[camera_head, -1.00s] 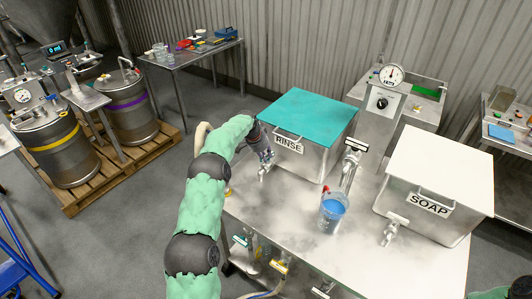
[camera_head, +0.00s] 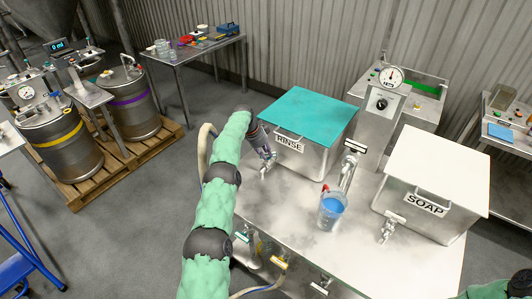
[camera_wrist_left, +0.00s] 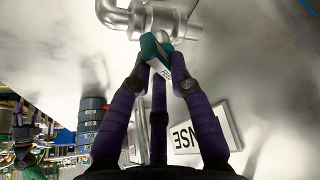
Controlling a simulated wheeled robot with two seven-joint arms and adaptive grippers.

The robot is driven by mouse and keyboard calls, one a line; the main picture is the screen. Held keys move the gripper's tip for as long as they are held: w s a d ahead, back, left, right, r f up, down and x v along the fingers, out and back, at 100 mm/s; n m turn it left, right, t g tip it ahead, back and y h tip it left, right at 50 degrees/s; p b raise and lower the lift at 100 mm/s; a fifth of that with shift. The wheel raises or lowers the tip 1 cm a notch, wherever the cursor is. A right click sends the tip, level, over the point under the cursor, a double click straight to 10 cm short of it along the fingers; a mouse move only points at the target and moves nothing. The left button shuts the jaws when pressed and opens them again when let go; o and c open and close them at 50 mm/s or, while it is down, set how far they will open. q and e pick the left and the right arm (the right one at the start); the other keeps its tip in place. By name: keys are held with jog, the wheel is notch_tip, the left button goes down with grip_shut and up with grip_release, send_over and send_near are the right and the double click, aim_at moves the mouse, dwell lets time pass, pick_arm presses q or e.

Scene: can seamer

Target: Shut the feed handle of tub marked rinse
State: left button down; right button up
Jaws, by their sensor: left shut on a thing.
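The tub marked RINSE (camera_head: 307,155) has a teal lid (camera_head: 305,117) and stands at the back left of the steel bench. Its tap (camera_head: 265,171) sticks out from the lower front; in the left wrist view it is a silver elbow and body (camera_wrist_left: 165,18). My left gripper (camera_head: 268,157) is at that tap. In the left wrist view its purple fingers (camera_wrist_left: 158,62) are shut on the teal feed handle (camera_wrist_left: 153,47), which has a pale lettered face. The handle's angle is hard to read in the head view. My right gripper is not in view.
A tub marked SOAP (camera_head: 432,205) with a white lid and its own tap (camera_head: 392,228) stands at the right. A jug of blue liquid (camera_head: 331,210) stands mid-bench beside a tall spout (camera_head: 348,167). Small labelled valves (camera_head: 279,262) line the bench front.

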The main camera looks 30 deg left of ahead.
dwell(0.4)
pick_arm(q)
jog(key=c, duration=1.1)
grip_release()
jog(key=shift+c, duration=0.2)
jog(key=v, duration=1.2)
